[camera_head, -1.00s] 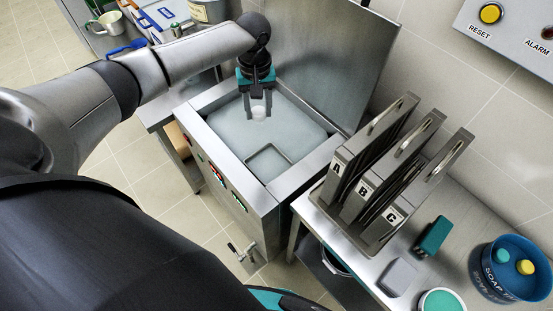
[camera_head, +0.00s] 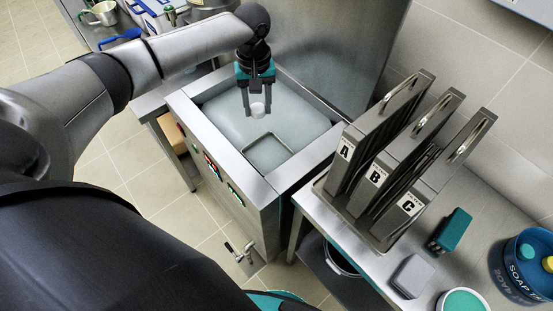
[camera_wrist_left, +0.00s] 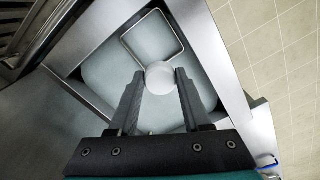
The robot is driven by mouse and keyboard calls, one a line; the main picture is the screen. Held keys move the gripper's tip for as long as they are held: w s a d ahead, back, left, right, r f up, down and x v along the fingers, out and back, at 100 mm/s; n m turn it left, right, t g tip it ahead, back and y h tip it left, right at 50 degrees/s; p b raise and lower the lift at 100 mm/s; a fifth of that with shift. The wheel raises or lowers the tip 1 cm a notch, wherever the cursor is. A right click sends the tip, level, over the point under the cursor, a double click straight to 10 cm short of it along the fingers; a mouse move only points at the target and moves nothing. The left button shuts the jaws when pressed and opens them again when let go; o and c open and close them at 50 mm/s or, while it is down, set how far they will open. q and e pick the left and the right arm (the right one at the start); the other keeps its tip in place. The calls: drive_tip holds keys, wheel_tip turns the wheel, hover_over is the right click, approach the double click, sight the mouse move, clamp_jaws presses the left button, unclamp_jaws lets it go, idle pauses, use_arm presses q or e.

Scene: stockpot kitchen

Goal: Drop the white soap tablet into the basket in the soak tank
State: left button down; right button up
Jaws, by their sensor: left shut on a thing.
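The white soap tablet (camera_head: 257,109) is a small pale disc between the fingertips of my left gripper (camera_head: 257,106). It also shows in the left wrist view (camera_wrist_left: 159,75), with a dark finger on each side. My left gripper is shut on it and holds it above the soak tank (camera_head: 243,185). The tank is a steel box filled with pale, cloudy liquid. The basket (camera_head: 266,150) shows as a thin rounded-square rim in the liquid, below and to the right of the tablet in the head view. My right gripper is not in view.
A raised steel lid (camera_head: 320,50) stands behind the tank. To the right, a steel bench holds upright panels marked A (camera_head: 375,130), B and C, a teal block (camera_head: 453,229), a grey block (camera_head: 411,276) and a blue soap tub (camera_head: 522,265).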

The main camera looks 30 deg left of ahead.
use_arm(q)
drive_tip(key=shift+c, duration=1.4)
unclamp_jaws()
wheel_tip(320, 180, up, 15)
drive_tip(key=p, duration=0.1)
drive_tip(key=shift+d, duration=0.1)
